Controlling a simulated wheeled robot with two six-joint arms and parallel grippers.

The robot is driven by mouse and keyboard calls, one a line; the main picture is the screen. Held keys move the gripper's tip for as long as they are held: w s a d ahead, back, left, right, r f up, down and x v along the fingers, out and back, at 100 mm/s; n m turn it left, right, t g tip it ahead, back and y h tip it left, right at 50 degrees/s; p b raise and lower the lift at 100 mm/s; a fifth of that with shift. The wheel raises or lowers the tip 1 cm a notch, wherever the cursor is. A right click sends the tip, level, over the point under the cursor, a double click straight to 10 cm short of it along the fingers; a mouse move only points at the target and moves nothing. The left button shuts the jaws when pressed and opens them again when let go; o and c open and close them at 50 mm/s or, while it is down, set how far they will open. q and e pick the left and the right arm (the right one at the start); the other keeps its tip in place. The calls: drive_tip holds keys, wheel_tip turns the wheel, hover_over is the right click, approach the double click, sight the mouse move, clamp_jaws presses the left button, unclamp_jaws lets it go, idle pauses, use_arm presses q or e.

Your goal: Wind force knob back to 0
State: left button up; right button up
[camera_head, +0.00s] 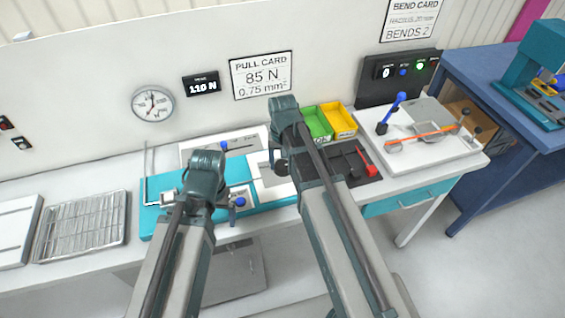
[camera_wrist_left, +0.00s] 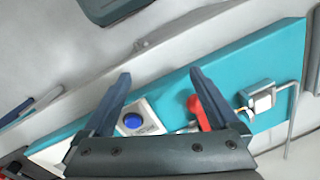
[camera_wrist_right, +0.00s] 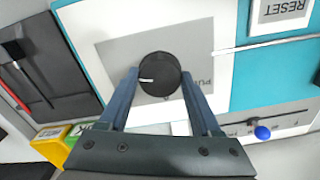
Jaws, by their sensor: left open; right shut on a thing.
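The black round force knob (camera_wrist_right: 160,75), with a white pointer line towards the left of the picture, sits on a grey plate with partly hidden lettering. My right gripper (camera_wrist_right: 160,82) is shut on it, one finger on each side. My left gripper (camera_wrist_left: 159,77) is open and empty above the teal tester base (camera_wrist_left: 215,70). A blue button (camera_wrist_left: 133,120) and a red lever (camera_wrist_left: 203,105) are near its fingers. The display (camera_head: 202,85) reads 110 N; the pull card (camera_head: 262,76) says 85 N, 0.75 mm².
Green (camera_head: 317,124) and yellow (camera_head: 341,121) bins stand behind a dark tool tray (camera_head: 352,176). A bending fixture (camera_head: 420,137) with a blue-knobbed lever is at right. A wire rack (camera_head: 83,226) lies at left. A round clock (camera_head: 153,103) hangs on the wall.

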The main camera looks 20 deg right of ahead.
drive_tip(key=n, duration=0.5)
drive_tip(key=shift+n, duration=0.3)
drive_tip(key=n, duration=1)
drive_tip(key=shift+n, duration=0.4)
drive_tip(key=n, duration=0.4)
drive_tip(key=shift+n, duration=0.6)
drive_tip(key=o, duration=1.4)
